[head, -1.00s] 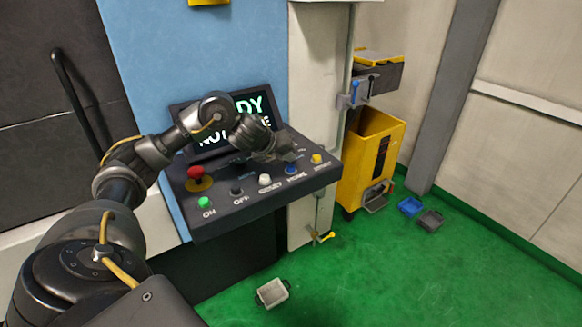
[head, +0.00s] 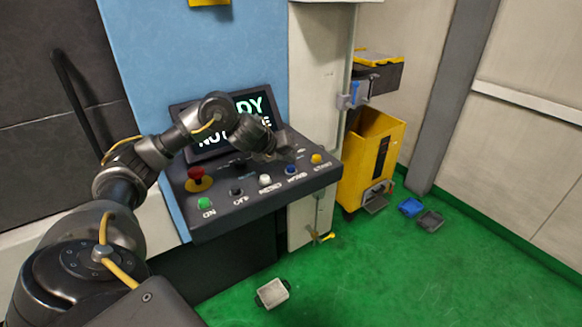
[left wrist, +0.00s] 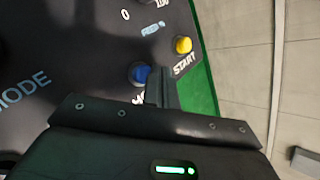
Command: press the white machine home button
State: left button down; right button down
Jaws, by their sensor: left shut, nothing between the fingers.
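The control panel (head: 228,214) carries a row of buttons. The blue button labelled HOME (head: 291,169) is right of the white button (head: 265,180), whose label reads RESET. My left gripper (head: 279,155) is shut and empty, over the panel just behind the blue button. In the left wrist view, the gripper's closed fingers (left wrist: 161,88) point at the panel just right of the blue HOME button (left wrist: 139,73) and partly cover its label. I cannot tell whether they touch the panel. My right gripper is out of view.
A yellow START button (head: 316,158) is to the right; a red stop knob (head: 195,173), green ON button (head: 204,202) and black OFF button (head: 236,191) are to the left. A screen (head: 252,104) stands behind. A yellow cart (head: 362,160) stands right of the machine.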

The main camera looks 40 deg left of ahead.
aim_at(288, 168)
pick_arm(q)
jog(key=shift+f, duration=0.1)
dwell(0.4)
jog(key=shift+f+b, duration=0.3)
jog(key=shift+f, duration=0.05)
jog(key=shift+f+b, duration=0.3)
jog(key=shift+f, duration=0.1)
dwell(0.6)
dwell(0.3)
jog(key=shift+r+p, duration=0.85)
notch_tip(288, 168, up, 5)
jog(key=p, duration=0.4)
jog(key=shift+p, duration=0.4)
